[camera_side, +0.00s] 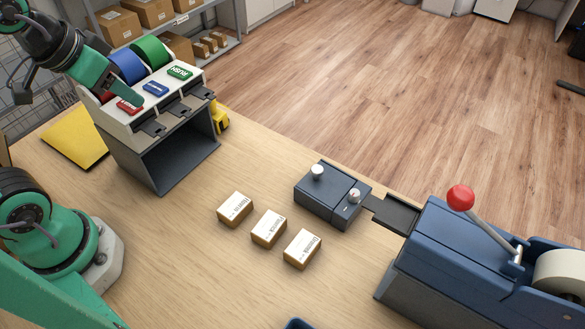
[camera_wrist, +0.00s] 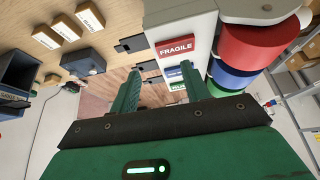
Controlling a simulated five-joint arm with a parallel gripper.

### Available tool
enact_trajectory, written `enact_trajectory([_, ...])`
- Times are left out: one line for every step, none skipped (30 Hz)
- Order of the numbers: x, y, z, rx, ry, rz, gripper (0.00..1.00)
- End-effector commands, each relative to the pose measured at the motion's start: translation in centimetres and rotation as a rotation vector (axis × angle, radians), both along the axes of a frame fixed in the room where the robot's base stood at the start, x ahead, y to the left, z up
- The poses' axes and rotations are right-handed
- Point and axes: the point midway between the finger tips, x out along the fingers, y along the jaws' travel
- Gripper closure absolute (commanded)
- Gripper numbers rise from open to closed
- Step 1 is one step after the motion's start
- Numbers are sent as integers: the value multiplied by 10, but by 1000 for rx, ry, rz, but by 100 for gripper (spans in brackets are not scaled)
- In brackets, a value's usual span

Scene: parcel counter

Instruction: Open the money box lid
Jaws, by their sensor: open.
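The money box (camera_side: 322,205) is a small dark grey box on the counter, right of the middle in the side view. Its lid (camera_side: 325,181) lies flat and closed, with a pale round knob (camera_side: 317,173) on top. A silver dial or lock (camera_side: 354,196) sits on its right part. The box also shows small in the wrist view (camera_wrist: 84,63). My gripper (camera_wrist: 161,70) is open and empty between its green fingers. In the side view my gripper (camera_side: 128,92) is at the label dispenser, far left of the money box; contact there cannot be told.
The label dispenser (camera_side: 180,165) has red, blue and green labels. Three small parcels (camera_side: 269,229) lie left of the money box. A blue machine with a red-knobbed lever (camera_side: 461,198) stands right. A yellow pad (camera_side: 75,138) lies left. The counter between dispenser and parcels is clear.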

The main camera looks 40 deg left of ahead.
Motion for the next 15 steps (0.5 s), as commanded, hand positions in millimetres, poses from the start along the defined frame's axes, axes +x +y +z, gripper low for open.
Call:
enact_trajectory([3,-2,1,7,8,-22,53])
enact_trajectory([5,-3,2,13,12,-39,53])
enact_trajectory([9,-5,3,22,19,-63,53])
enact_trajectory([12,-7,4,29,25,-85,53])
enact_trajectory([15,-9,5,37,31,-109,53])
enact_trajectory([20,-12,7,49,40,-144,53])
enact_trajectory([24,-15,7,59,48,-174,53])
enact_trajectory([28,-18,9,70,55,-205,53])
enact_trajectory([34,-21,10,84,65,-248,53])
enact_trajectory([38,-25,11,95,73,-281,53])
enact_trajectory([43,-28,11,106,81,-316,53])
enact_trajectory([49,-33,12,121,91,-364,53])
enact_trajectory([54,-37,13,132,98,-399,53])
enact_trajectory([59,-41,13,143,106,-434,53])
enact_trajectory([65,-46,13,158,116,-481,53])
